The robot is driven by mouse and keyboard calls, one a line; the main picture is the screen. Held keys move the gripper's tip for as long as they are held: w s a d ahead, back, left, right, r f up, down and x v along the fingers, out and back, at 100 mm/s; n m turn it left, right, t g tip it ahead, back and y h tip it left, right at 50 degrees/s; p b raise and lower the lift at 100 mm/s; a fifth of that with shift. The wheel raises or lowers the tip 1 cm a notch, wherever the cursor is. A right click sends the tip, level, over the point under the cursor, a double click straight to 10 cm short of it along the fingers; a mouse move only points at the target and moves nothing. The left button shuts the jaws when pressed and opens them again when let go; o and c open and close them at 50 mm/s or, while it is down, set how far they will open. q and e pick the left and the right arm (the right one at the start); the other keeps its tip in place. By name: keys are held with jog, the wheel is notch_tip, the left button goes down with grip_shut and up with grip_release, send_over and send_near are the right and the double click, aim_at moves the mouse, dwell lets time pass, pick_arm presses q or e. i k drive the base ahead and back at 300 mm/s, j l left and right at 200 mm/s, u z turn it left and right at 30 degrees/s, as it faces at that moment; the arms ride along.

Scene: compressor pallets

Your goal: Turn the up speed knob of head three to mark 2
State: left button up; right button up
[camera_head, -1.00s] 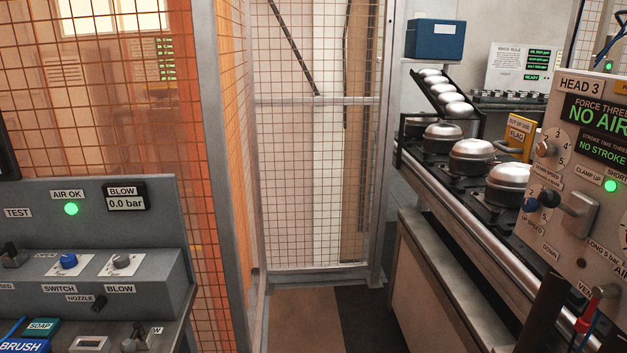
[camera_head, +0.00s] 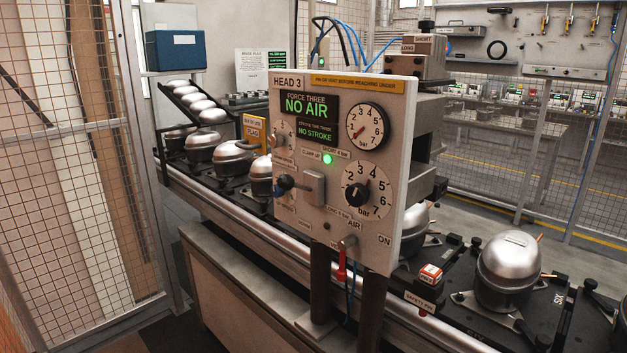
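The head three panel (camera_head: 395,200) stands upright in the middle of the view, marked HEAD 3. I cannot read which mark the knob points to. Another small knob (camera_head: 278,140) sits above it on its own dial. The display (camera_head: 309,118) reads NO AIR and NO STROKE. Neither of my grippers is in view.
A conveyor (camera_head: 225,205) with silver compressors runs behind the panel. The panel also has a gauge (camera_head: 366,127), a black pressure knob (camera_head: 356,196) and a green lamp (camera_head: 327,159). A mesh fence (camera_head: 85,190) stands at the left. Dark posts (camera_head: 322,275) stand below the panel.

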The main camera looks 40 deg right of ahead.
aim_at(276, 192)
jog(key=z, duration=1.25)
